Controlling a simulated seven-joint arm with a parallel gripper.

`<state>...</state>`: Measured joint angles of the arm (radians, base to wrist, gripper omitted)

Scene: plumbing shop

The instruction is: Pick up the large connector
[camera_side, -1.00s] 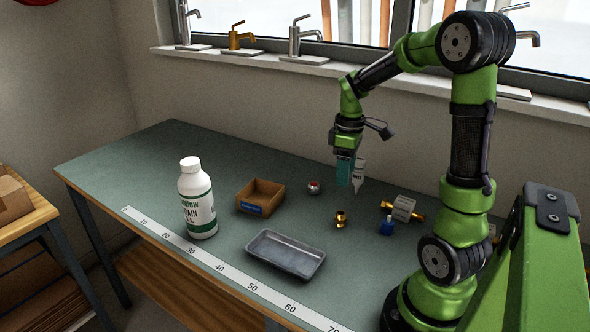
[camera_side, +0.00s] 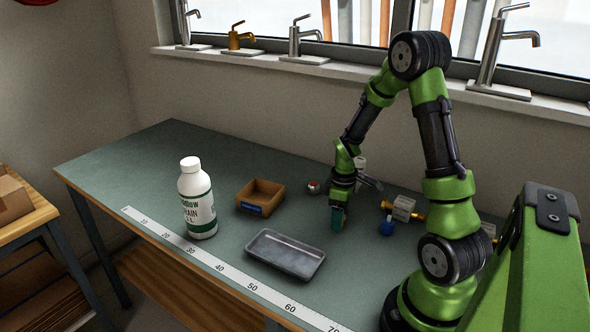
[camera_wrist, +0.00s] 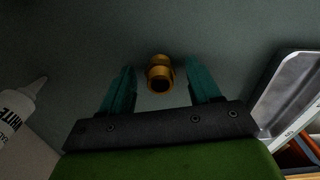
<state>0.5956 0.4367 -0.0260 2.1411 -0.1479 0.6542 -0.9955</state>
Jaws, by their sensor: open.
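The brass connector (camera_wrist: 160,76) shows in the wrist view on the grey-green table, with its dark round opening facing me. My gripper (camera_wrist: 159,68) has its two teal fingers apart, one on each side of the connector, with gaps on both sides. In the side view my gripper (camera_side: 338,219) points down low over the table, and its fingers hide the connector there. Nothing is held.
A grey metal tray (camera_side: 286,254) lies to the left of my gripper. A cardboard bin (camera_side: 261,197), a white bottle (camera_side: 197,200) and a red-and-white round part (camera_side: 313,187) are further left. A boxed brass fitting (camera_side: 404,208) and a blue piece (camera_side: 387,227) lie to the right.

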